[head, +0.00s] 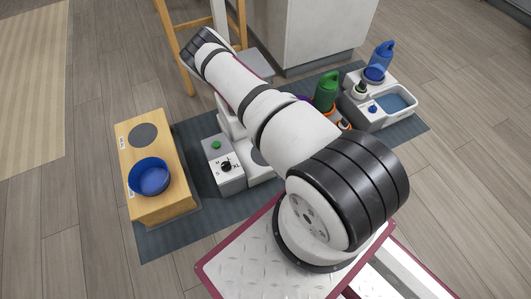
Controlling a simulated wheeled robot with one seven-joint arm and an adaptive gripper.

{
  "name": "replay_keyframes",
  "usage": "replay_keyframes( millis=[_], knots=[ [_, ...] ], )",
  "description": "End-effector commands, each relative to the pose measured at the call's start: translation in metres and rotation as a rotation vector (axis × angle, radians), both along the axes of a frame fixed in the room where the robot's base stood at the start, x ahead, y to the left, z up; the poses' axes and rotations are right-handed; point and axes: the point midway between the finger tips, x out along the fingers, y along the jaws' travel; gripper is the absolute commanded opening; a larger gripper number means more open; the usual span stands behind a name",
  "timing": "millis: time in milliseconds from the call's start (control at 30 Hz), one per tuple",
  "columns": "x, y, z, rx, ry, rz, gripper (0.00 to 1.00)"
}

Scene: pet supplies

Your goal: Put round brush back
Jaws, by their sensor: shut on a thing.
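I cannot make out the round brush in the head view. My gripper is not in view; my own arm covers the middle of the scene and hides what lies behind it.
A stool (176,50) and cabinet (312,35) stand behind.

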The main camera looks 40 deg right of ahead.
Motion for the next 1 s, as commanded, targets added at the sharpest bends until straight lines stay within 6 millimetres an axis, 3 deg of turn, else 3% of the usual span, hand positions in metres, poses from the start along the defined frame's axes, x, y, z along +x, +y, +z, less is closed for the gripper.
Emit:
replay_keyframes(
  millis=[33,300,500,1000],
  knots=[
    [0.015,-0.002,-0.002,0.000,-0.009,-0.003,0.26],
    [0.080,-0.010,-0.008,0.002,-0.009,-0.007,0.26],
    [0.111,-0.014,-0.010,0.001,-0.007,-0.007,0.26],
    [0.128,-0.014,-0.015,-0.001,-0.004,-0.005,0.26]
  ],
)
